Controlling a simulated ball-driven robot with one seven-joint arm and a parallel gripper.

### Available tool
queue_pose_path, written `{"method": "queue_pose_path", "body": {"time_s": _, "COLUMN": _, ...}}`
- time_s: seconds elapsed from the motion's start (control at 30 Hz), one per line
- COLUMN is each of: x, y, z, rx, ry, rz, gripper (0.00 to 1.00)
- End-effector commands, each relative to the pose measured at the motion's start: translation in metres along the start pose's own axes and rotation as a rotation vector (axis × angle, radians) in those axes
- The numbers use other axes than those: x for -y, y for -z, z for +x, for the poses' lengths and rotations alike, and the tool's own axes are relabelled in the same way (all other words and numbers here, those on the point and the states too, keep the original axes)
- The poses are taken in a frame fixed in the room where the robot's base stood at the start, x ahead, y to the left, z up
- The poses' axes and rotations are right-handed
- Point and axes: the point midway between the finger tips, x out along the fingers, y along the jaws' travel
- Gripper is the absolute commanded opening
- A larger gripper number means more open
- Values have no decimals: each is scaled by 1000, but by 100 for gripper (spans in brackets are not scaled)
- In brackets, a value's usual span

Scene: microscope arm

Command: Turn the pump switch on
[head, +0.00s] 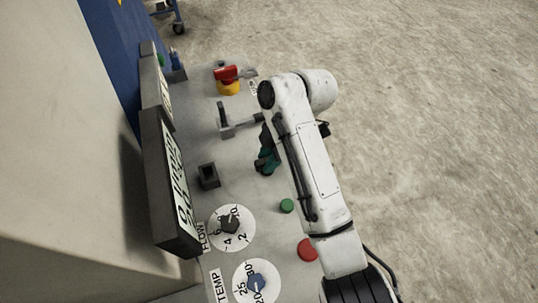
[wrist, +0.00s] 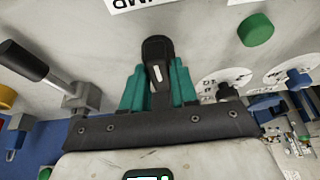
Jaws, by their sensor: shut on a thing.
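The pump switch (wrist: 157,48) is a black lever with a small white mark, standing below a partly cut-off, upside-down label (wrist: 135,3) in the wrist view. My gripper (wrist: 158,72) has teal fingers, one on each side of the switch, and is shut on it. The switch tip sticks out beyond the fingertips. In the head view my gripper (head: 266,161) is down at the panel, left of my white arm. The arm covers part of the panel there, and I cannot make out the switch in that view.
FLOW (head: 230,225) and TEMP (head: 257,282) dials sit nearer. Displays (head: 172,190) rise at left. Open floor lies right.

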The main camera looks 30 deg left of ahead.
Motion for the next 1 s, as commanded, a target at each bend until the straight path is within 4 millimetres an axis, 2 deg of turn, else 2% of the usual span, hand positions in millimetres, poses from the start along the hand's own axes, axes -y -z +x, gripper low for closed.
{"method": "queue_pose_path", "body": {"time_s": 0.07, "x": 0, "y": 0, "z": 0, "rx": 0, "ry": 0, "rz": 0, "gripper": 0}}
{"method": "queue_pose_path", "body": {"time_s": 0.47, "x": 1, "y": 0, "z": -2, "rx": 0, "ry": -25, "rz": 64, "gripper": 0}}
{"method": "queue_pose_path", "body": {"time_s": 1.0, "x": 4, "y": 2, "z": -3, "rx": 1, "ry": -197, "rz": 481, "gripper": 0}}
